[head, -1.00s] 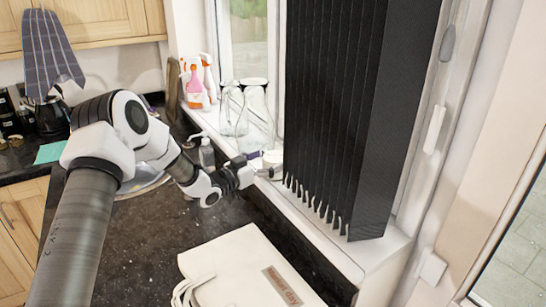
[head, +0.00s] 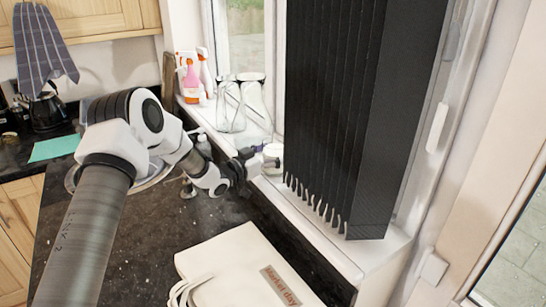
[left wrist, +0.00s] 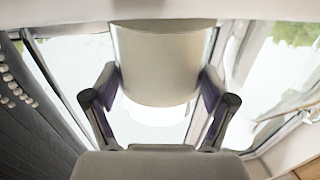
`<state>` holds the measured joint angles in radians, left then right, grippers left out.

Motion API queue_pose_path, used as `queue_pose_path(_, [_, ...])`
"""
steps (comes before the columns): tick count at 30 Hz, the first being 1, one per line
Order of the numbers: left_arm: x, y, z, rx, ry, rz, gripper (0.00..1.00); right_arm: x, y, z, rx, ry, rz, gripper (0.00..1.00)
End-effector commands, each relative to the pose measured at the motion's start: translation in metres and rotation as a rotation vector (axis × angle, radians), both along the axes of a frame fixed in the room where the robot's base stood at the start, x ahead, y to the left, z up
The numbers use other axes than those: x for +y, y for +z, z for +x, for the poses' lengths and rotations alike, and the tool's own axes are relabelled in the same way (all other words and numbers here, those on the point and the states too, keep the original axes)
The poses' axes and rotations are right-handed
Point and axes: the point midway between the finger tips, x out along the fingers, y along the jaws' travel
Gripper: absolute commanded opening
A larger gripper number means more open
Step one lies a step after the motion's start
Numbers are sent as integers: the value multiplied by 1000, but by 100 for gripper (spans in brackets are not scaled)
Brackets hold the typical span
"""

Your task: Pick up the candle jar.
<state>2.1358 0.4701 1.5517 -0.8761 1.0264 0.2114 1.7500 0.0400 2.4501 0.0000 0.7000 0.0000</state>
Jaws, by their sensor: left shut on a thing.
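The candle jar (head: 274,152) is a small cream-white cylinder at the window sill, just left of the dark blind's lower edge in the head view. My left gripper (head: 262,151) is shut on it from the left side. In the left wrist view the jar (left wrist: 165,65) fills the space between the two fingers (left wrist: 160,100), with one dark-padded finger against each side. Part of the jar is hidden by the fingers in the head view. I cannot tell whether the jar touches the sill or hangs just above it. My right gripper is not in view.
Two upturned clear glass vessels (head: 231,107) and spray bottles (head: 189,80) stand on the sill (head: 325,225) behind the gripper. A dark pleated blind (head: 340,110) hangs close on the right. A cream bag (head: 240,270) lies on the dark counter (head: 130,245), which has free room.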

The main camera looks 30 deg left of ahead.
Motion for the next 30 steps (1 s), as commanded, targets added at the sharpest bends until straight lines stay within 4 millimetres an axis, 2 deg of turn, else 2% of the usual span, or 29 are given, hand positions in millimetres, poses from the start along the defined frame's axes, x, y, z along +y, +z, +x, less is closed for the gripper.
queue_pose_path(5, [0, 25, 0, -8, 1, -2, 31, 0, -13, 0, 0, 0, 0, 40])
queue_pose_path(11, [10, 29, -42, -5, 4, -9, 31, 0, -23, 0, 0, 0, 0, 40])
queue_pose_path(18, [21, 37, -107, -9, 2, -14, 31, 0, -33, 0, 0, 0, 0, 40])
queue_pose_path(21, [26, 40, -128, -8, 3, -11, 31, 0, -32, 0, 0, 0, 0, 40])
queue_pose_path(24, [29, 43, -141, -7, 4, -9, 32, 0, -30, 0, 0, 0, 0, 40])
queue_pose_path(30, [30, 43, -155, -5, 1, -4, 32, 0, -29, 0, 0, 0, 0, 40])
